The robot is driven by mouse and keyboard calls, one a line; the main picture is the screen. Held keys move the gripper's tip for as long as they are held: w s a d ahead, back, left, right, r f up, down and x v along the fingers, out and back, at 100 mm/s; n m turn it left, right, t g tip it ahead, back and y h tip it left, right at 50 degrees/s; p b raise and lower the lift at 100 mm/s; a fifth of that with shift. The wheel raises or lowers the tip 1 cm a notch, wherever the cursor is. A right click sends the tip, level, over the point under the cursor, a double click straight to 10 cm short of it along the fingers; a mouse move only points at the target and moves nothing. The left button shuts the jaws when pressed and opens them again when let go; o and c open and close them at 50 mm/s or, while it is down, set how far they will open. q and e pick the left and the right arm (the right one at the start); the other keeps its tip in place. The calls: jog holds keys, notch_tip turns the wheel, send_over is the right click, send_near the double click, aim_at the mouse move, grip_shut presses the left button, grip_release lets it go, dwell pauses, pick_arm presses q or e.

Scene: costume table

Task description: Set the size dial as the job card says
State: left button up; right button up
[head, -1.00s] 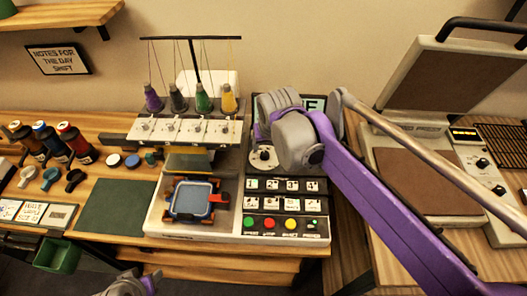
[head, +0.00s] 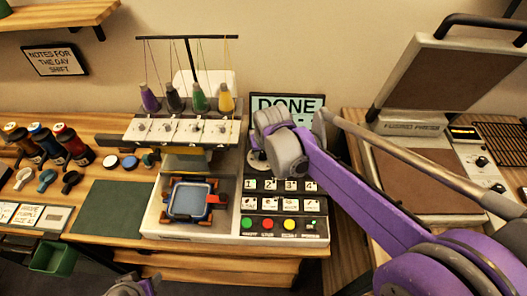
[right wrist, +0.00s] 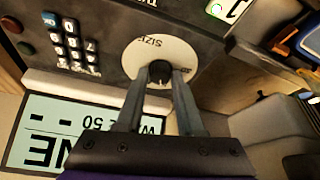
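The size dial (right wrist: 178,52) is a pale disc marked SIZE with a black knob (right wrist: 160,72) on the embroidery machine's front panel. In the head view the size dial (head: 258,162) is partly hidden behind my right arm. In the right wrist view the two fingers of my right gripper (right wrist: 161,78) stand on either side of the knob and appear to close on it. Small cards (head: 28,215) lie at the left of the table; their text is too small to read surely. My left gripper (head: 133,285) is partly cut off at the bottom edge.
A display (head: 287,105) behind the dial reads DONE. The panel also has numbered keys (head: 280,186) and coloured buttons (head: 268,224). A blue-framed hoop (head: 190,199) sits left of them. A heat press (head: 412,180) stands open at the right; a green mat (head: 112,207) lies bare.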

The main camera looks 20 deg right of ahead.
grip_shut()
jog(key=shift+n, duration=0.3)
jog(key=n, duration=0.1)
jog(key=n+y, duration=0.1)
jog(key=n, duration=0.1)
jog(key=shift+d+y, duration=0.2)
jog(key=shift+y, duration=0.1)
jog(key=shift+d+n+g+y, duration=0.1)
jog(key=shift+n+g+y, duration=0.4)
jog(key=shift+n, duration=1.6)
jog(key=o, duration=0.6)
grip_release()
